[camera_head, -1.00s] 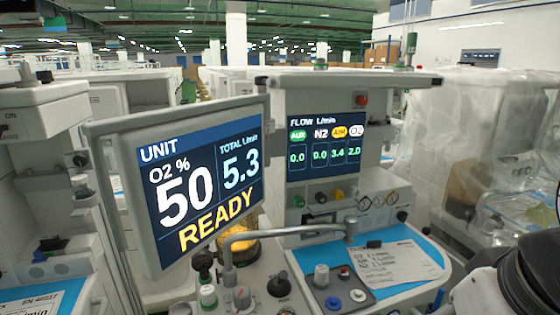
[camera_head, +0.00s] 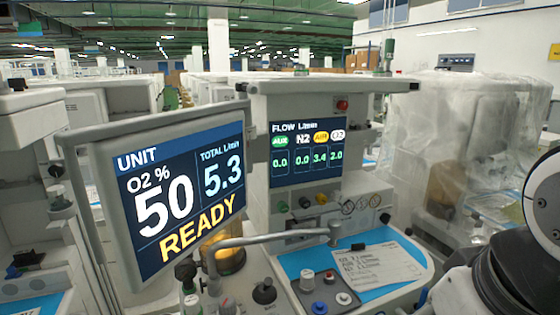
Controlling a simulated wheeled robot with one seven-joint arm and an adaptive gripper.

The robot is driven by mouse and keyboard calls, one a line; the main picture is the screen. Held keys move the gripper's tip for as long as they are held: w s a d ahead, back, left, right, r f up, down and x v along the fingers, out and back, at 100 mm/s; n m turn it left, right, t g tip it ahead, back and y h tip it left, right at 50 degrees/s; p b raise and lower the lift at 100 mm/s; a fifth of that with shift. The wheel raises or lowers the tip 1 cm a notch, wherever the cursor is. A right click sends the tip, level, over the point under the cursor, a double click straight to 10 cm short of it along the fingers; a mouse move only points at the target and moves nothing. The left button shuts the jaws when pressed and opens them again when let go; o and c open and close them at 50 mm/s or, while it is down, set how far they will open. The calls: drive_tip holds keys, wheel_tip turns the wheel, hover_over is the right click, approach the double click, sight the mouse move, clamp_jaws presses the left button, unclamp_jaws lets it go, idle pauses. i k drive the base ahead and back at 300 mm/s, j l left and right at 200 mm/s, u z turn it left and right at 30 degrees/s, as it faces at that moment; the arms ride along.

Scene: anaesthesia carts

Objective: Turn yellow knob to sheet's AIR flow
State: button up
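The flow screen reads AUX 0.0, N2 0.0, AIR 3.4 under a yellow label, and O2 2.0. The white sheet (camera_head: 385,266) lies on the blue work surface below, at the right. It has handwritten-looking lines for flows, but the numbers are too blurred to read surely. My gripper is not in view; only a dark and white part of my arm shows at the right edge.
A big monitor (camera_head: 105,150) reading O2 50 %, total 5.3 and READY stands at the left front. A bent grey tube (camera_head: 265,241) crosses before the cart. A small tray with buttons (camera_head: 343,298) lies beside the sheet. A plastic-covered cart (camera_head: 440,130) stands at right.

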sight(321, 198)
drive_tip(key=l+u, duration=0.3)
drive_tip(key=l, duration=0.5)
drive_tip(key=l+u, duration=0.3)
drive_tip(key=l, duration=0.45)
